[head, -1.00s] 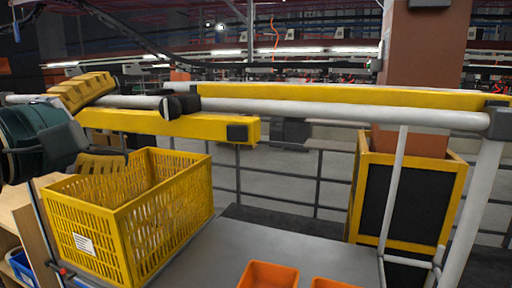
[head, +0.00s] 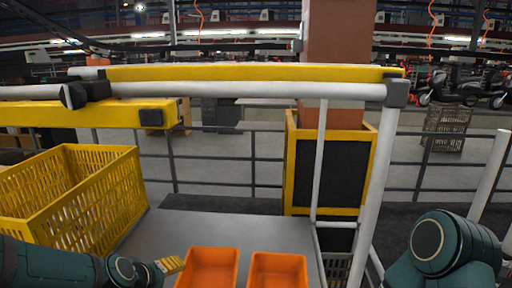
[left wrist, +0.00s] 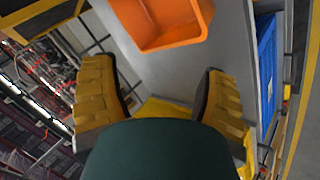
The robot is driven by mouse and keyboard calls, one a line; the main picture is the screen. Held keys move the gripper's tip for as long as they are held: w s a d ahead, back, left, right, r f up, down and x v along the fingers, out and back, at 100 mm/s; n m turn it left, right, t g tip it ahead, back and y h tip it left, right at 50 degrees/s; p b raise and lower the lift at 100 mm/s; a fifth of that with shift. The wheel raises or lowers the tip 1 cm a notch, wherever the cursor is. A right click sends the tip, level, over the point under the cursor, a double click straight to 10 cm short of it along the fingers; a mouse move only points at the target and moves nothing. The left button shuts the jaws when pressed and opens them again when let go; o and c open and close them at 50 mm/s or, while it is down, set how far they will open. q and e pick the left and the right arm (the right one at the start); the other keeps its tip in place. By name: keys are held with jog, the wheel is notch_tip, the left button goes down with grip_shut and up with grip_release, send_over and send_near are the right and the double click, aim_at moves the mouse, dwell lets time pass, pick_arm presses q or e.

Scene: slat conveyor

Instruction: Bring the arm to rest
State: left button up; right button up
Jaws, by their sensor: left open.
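My left arm, dark teal, comes in low from the left in the head view. Its yellow-fingered left gripper (head: 171,265) is beside the left orange bin (head: 212,268), near the bottom edge. In the left wrist view the left gripper (left wrist: 155,72) has its two ribbed yellow fingers spread wide with nothing between them. An orange bin (left wrist: 165,38) lies beyond the fingertips in that view. Part of my right arm shows at the lower right of the head view, but its gripper is out of view.
A yellow slatted crate (head: 125,210) stands on the grey table (head: 185,228) at the left. A second orange bin (head: 277,271) stands right of the first. A white rail frame with a yellow beam (head: 250,73) crosses behind. A blue container (left wrist: 267,75) shows in the wrist view.

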pick_arm(q)
jog(key=s+d+f+m+g, duration=0.2)
jog(key=s+d+f, duration=0.2)
jog(key=f, duration=0.4)
jog(key=s+d+f+m+g+h, duration=0.1)
jog(key=s+d+f+m+g, duration=0.1)
jog(key=s+f, duration=0.4)
jog(key=s+d+f+m+g, duration=0.2)
jog(key=s+d+f, duration=0.3)
jog(key=f, duration=0.6)
jog(key=shift+d+f+m+h, duration=0.2)
jog(key=shift+d+m+h, duration=0.15)
jog(key=shift+m, duration=0.35)
